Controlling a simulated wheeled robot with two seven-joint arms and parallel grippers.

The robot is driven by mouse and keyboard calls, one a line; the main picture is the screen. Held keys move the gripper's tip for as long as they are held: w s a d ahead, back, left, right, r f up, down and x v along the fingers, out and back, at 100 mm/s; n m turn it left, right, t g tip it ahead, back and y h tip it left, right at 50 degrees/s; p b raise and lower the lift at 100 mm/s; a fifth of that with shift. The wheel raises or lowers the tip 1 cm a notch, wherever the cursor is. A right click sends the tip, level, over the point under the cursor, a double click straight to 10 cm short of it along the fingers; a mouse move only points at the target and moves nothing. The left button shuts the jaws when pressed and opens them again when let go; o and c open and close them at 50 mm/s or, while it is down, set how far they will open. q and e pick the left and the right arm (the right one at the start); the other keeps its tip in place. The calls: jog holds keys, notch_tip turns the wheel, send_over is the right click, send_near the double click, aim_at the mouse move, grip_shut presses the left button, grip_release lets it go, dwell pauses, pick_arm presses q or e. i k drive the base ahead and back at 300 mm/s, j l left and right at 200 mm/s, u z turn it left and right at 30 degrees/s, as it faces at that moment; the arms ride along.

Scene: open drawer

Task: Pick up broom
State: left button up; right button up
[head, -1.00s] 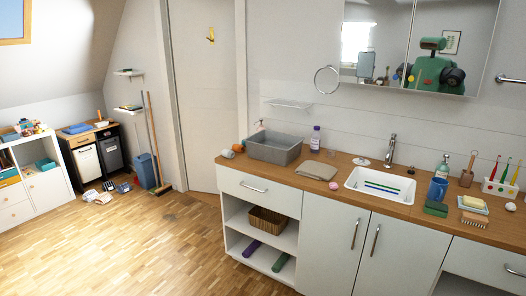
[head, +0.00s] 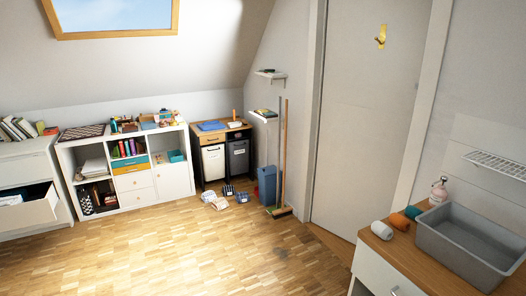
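A broom with a long wooden handle (head: 284,150) stands upright in the corner left of the door, its head (head: 282,212) on the floor. A second, thinner pole (head: 278,155) stands right beside it, close to a blue bucket (head: 267,185). I cannot tell exactly what the second pole belongs to. Neither of my grippers shows in the head view, and the broom stands free of them.
A wooden counter with a grey basin (head: 470,240) is at the right. A white shelf unit (head: 130,185) and an open drawer (head: 28,208) line the left wall. Small items (head: 220,202) lie near the bins. The parquet floor (head: 190,255) between is mostly clear.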

aim_at(278, 213)
jog(key=i+u, duration=0.2)
jog(key=i, duration=0.45)
jog(key=i+u, duration=0.2)
jog(key=i, duration=0.45)
jog(key=i+l+u, duration=0.2)
jog(key=i, duration=0.45)
jog(key=i+z, duration=0.3)
jog(key=i, duration=0.25)
jog(key=i+z, duration=0.3)
jog(key=i, duration=0.2)
jog(key=i+j+z, duration=0.15)
jog(key=i+z, duration=0.15)
jog(key=i, duration=0.25)
